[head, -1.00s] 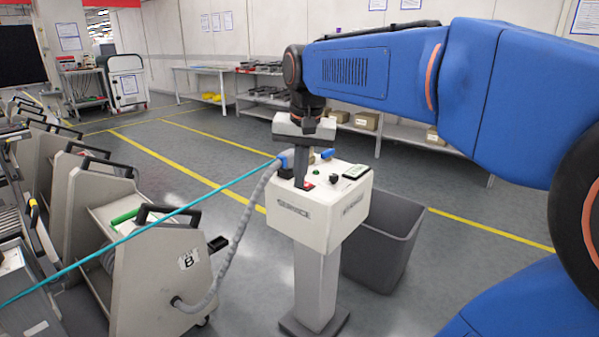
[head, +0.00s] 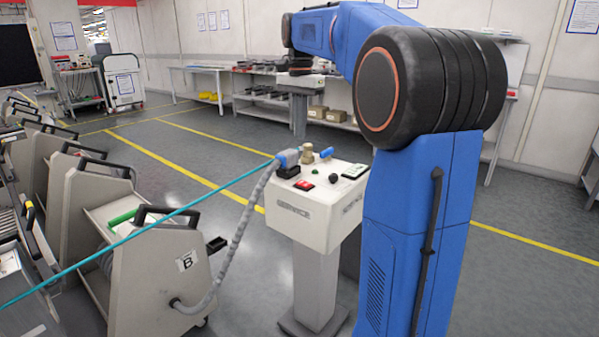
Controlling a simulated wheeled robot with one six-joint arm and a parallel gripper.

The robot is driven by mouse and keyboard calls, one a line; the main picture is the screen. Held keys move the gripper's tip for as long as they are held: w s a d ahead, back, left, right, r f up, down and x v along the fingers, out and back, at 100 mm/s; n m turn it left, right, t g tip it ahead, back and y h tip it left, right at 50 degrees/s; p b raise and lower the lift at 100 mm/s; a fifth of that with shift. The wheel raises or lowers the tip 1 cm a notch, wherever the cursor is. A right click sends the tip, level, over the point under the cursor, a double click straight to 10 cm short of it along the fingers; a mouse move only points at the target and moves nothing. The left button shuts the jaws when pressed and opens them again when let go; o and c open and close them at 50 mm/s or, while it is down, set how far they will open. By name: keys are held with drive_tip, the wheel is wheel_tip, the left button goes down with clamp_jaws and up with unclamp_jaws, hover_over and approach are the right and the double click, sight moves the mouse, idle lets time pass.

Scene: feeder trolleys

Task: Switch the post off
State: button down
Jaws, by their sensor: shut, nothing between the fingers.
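The post (head: 305,218) is a white control box on a grey column, in the middle of the head view. My gripper (head: 299,132) is small in the view, above and beyond the post, pointing down and apart from the switch. It is shut and empty.
A trolley marked B (head: 160,275) stands left of the post, joined to it by the grey hose (head: 235,240). A teal cable (head: 150,232) crosses the left side. A grey bin (head: 350,255) is mostly hidden behind my arm. Shelves (head: 265,105) line the back wall.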

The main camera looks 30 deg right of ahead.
sight(304, 182)
idle(0.3)
wheel_tip(304, 182, down, 14)
idle(0.7)
idle(0.3)
drive_tip(key=shift+w+f, duration=0.1)
drive_tip(key=shift+f, duration=0.15)
drive_tip(key=shift+s+r, duration=0.15)
drive_tip(key=shift+s, duration=0.1)
drive_tip(key=shift+s+d+r, duration=0.2)
drive_tip(key=shift+s+d, duration=0.05)
drive_tip(key=shift+s, duration=0.25)
wheel_tip(304, 182, up, 14)
drive_tip(key=w, duration=0.2)
drive_tip(key=shift+w+a, duration=0.25)
drive_tip(key=shift+a, duration=0.2)
